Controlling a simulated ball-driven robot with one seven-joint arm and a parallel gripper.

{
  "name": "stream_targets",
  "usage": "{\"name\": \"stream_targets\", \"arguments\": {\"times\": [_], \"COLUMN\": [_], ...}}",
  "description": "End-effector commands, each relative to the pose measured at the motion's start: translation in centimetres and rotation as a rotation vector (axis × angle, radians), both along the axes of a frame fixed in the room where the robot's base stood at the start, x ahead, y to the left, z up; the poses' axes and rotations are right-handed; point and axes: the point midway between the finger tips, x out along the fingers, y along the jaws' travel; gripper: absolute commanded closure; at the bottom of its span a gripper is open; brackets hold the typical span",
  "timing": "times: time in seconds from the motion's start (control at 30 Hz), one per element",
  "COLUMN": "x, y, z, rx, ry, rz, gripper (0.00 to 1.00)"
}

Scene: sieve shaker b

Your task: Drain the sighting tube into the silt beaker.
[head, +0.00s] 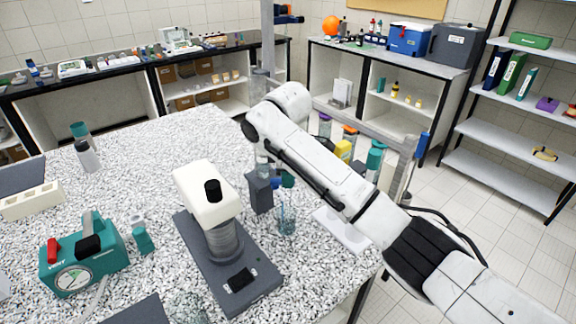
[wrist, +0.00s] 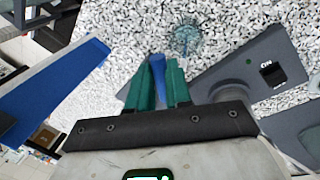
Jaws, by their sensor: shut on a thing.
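My gripper (head: 280,182) is over the table, right of the sieve shaker (head: 205,187). In the wrist view its teal fingers (wrist: 158,72) are shut on a narrow blue piece (wrist: 157,66); whether this is part of the sighting tube I cannot tell. The blue piece also shows in the head view (head: 275,184). A clear glass vessel (head: 287,224) with a bluish tint stands on the table just below and beyond the fingers, apart from them. It shows from above in the wrist view (wrist: 185,36). It may be the silt beaker; its contents are unclear.
The shaker's dark base (head: 240,292) lies close left of the glass. Another clear glass object (head: 190,307) is at the near edge. A teal pump (head: 85,262) with a gauge is at left. A white stand base (head: 340,232) and several bottles are at right, near the table edge.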

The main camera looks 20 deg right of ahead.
Motion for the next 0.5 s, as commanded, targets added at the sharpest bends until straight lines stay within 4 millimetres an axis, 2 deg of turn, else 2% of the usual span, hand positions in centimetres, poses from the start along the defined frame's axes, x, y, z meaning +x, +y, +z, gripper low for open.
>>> {"name": "stream_targets", "arguments": {"times": [0.2, 0.5], "x": [-0.27, -0.35], "y": [0.18, 0.16], "z": [0.14, 0.04], "rx": [-0.001, -0.001], "ry": [0.001, 0.0], "rz": [-0.09, -0.133], "gripper": [1.0, 1.0]}}
